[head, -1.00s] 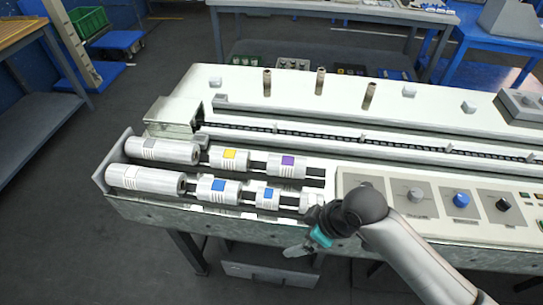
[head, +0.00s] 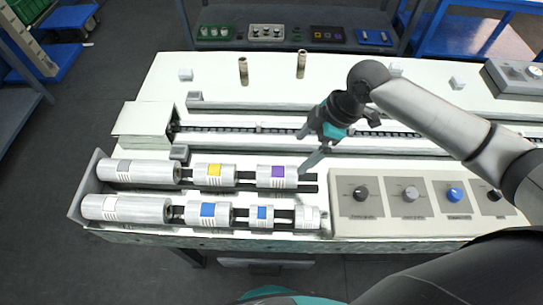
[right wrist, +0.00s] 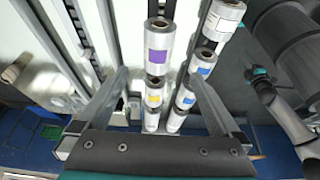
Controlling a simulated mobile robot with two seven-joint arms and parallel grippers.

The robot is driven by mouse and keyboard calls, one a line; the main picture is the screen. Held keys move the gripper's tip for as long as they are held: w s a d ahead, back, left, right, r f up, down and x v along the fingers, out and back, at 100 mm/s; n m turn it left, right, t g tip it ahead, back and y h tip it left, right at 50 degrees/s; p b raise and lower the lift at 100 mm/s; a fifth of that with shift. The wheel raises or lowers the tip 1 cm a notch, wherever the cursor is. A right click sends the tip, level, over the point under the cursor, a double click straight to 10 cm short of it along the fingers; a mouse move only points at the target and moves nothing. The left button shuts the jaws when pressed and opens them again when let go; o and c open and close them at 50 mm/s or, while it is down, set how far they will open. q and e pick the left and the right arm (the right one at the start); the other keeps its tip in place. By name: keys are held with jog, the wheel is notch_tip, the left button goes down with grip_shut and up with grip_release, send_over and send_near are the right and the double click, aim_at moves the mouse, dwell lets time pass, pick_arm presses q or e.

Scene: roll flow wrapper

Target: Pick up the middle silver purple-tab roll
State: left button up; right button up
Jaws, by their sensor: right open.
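The silver roll with the purple tab (head: 277,176) lies at the right end of the back row of the rack in the head view. It also shows in the right wrist view (right wrist: 159,55), and it is the only purple-tab roll I see. My right gripper (head: 316,158) is open and empty above and just right of it. In the right wrist view its fingers (right wrist: 158,76) spread either side of the row, with the purple-tab roll beyond the tips. My left gripper (right wrist: 259,74) seems to show small at the right of the wrist view; its jaws are unclear.
The yellow-tab roll (head: 214,175) is left of the purple one, then a larger silver roll (head: 140,172). Blue-tab rolls (head: 208,213) lie in the front row. The knob panel (head: 385,190) stands right of the rack. A long rail (head: 260,129) runs behind.

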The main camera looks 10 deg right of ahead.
aim_at(277, 176)
jog(key=b+x, duration=0.1)
jog(key=x, duration=0.8)
jog(key=shift+a+f, duration=0.15)
jog(key=shift+f, duration=0.15)
jog(key=x, duration=0.3)
jog(key=b+x, duration=0.1)
jog(key=shift+w+a+f, duration=0.15)
jog(key=shift+w+a, duration=0.05)
jog(key=shift+w, duration=0.1)
jog(key=shift+a+f, duration=0.1)
jog(key=shift+f, duration=0.25)
jog(key=shift+f, duration=0.25)
jog(key=shift+c, duration=0.2)
grip_shut()
